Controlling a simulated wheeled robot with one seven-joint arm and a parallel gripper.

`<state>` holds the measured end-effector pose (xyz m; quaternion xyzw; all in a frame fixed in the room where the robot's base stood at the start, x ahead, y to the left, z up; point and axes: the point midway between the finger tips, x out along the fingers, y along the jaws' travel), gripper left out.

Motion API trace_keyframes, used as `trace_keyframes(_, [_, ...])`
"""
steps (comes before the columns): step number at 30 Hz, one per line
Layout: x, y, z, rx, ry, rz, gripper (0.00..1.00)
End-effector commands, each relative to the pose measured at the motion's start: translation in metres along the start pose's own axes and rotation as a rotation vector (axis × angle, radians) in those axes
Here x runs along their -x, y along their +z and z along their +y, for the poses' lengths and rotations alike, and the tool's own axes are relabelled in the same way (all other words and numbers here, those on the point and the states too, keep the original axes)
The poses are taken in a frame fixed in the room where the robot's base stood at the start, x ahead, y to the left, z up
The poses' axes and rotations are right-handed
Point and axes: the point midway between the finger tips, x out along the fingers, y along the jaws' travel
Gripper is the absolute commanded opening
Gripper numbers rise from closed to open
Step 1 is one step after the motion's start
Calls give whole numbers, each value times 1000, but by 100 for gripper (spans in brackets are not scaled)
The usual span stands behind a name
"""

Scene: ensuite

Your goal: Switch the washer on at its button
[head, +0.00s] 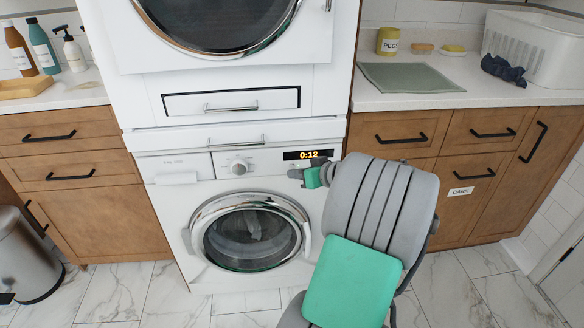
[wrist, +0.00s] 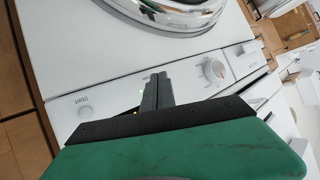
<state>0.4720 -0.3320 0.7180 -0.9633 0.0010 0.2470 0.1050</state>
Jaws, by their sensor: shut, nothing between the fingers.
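The washer (head: 202,262) is the white lower machine with a round chrome-rimmed door, and its display (head: 308,155) is lit with 0:12. My gripper (head: 294,173) is shut and empty in front of the panel's right part, just below the display. In the wrist view the washer panel is turned over, and my gripper's fingers (wrist: 158,78) are together between the knob (wrist: 214,70) and a small round button marked start (wrist: 85,113). The fingers are to the side of that button. I cannot tell whether they touch the panel. The button is hidden behind my arm in the head view.
A second white machine (head: 225,62) stands above the washer, with a handled drawer (head: 232,102) between. Wooden cabinets with black handles flank both sides. A bin (head: 25,235) stands at lower left. The marble floor in front of the washer is partly clear.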

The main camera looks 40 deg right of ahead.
Motion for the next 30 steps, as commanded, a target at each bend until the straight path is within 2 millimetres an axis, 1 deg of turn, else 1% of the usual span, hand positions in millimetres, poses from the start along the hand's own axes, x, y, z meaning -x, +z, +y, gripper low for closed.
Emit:
trace_keyframes(5, [5, 3, -2, 0, 2, 1, 0])
trace_keyframes(18, [39, 28, -28, 0, 2, 0, 0])
trace_keyframes(21, [42, 30, -30, -1, 1, 0, 0])
trace_keyframes(30, [42, 30, -30, -1, 0, 0, 0])
